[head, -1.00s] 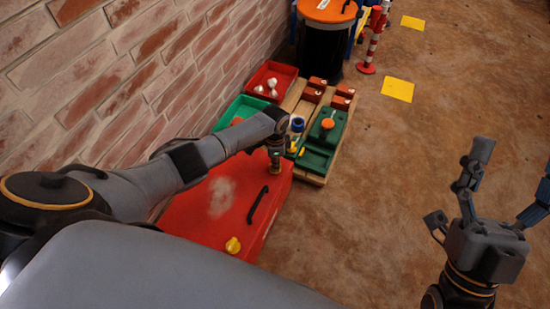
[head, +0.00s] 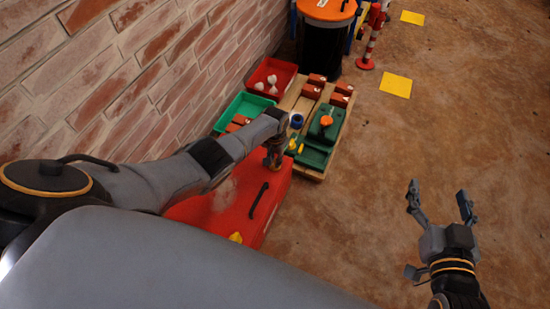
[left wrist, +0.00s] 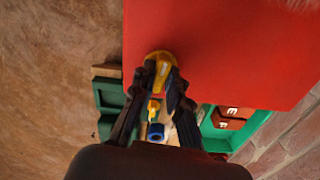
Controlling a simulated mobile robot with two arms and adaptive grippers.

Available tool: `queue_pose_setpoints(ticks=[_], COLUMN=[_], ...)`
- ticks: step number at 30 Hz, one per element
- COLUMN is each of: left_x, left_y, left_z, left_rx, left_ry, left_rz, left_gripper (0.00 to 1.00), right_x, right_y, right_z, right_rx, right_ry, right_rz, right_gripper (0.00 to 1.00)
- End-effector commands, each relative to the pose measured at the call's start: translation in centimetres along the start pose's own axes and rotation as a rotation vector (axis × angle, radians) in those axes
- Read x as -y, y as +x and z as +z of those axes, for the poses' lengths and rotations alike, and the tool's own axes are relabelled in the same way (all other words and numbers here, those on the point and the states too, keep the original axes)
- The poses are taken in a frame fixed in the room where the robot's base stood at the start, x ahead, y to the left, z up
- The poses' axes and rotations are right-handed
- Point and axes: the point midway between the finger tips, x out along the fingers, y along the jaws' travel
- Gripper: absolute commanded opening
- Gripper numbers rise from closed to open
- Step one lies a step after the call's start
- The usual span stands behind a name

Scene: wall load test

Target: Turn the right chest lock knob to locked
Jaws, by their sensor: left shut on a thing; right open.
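The red chest (head: 222,208) lies by the brick wall, with a dark handle (head: 258,200) on its top. One yellow lock knob (head: 236,238) shows at the chest's near end, partly hidden by my body. My left gripper (head: 274,165) points down at the chest's far end. In the left wrist view, its fingers (left wrist: 161,74) are shut on the other yellow knob (left wrist: 160,58), near the edge of the red lid. The fingers cover part of that knob, and I cannot tell its lock setting. My right gripper (head: 438,195) is open and empty over the floor.
Beyond the chest are a green bin (head: 222,122), a red bin (head: 259,81) with white items, and a wooden pallet (head: 291,98) holding a green case (head: 327,124). A black barrel (head: 323,50) stands behind.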

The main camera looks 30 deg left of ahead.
Motion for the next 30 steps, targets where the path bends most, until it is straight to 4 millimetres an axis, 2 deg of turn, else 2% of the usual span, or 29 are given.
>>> queue_pose_setpoints(ticks=[9,26,27,30], left_x=[0.0,0.0,0.0,0.0], left_y=[0.0,0.1,0.1,0.0], left_z=[0.1,0.1,0.1,0.1], left_rx=[0.003,0.003,0.003,0.002], left_ry=[-0.132,-0.164,-0.164,-0.163], left_rz=[0.000,0.001,0.001,0.001], left_gripper=[0.00,0.00,0.19,0.38], right_x=[-0.2,-0.3,-0.3,-0.3], right_y=[-0.3,-0.4,-0.4,-0.4], right_z=[1.6,2.0,2.0,2.0], right_rx=[0.091,0.110,0.110,0.110], right_ry=[-0.001,-0.001,-0.001,0.000], right_rz=[0.005,0.007,0.007,0.006], right_gripper=[0.78,0.78,0.78,0.78])
